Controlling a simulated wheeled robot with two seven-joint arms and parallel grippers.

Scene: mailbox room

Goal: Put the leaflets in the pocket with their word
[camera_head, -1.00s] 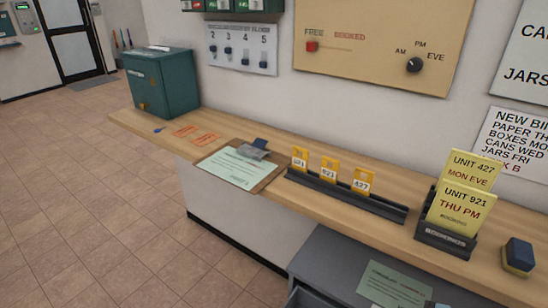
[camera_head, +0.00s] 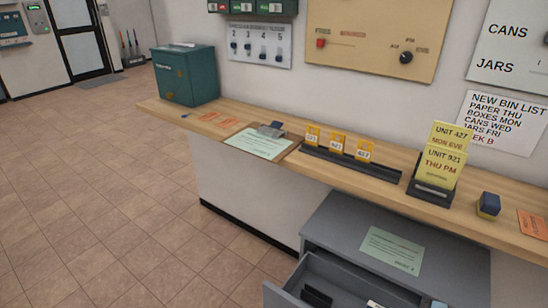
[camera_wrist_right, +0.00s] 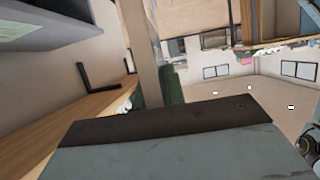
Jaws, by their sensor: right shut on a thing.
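In the head view two orange leaflets (camera_head: 207,116) lie flat near the left end of the counter, and another orange sheet (camera_head: 532,224) lies at its right end. Their words are too small to read. A black rail (camera_head: 350,161) holds yellow tags numbered 921 and 427 among others. A dark holder (camera_head: 432,193) carries yellow cards reading UNIT 427 MON EVE and UNIT 921 THU PM. No gripper shows in the head view. In the right wrist view a grey-blue body with a dark band fills the bottom, at my right gripper (camera_wrist_right: 170,125). Its fingertips and grasped thing cannot be made out.
A green box (camera_head: 187,75) stands at the counter's left end. A clipboard with a pale green sheet (camera_head: 258,143) lies beside the rail. A dark blue block (camera_head: 488,205) sits right of the holder. An open grey drawer (camera_head: 335,280) juts out below. Floor at left is clear.

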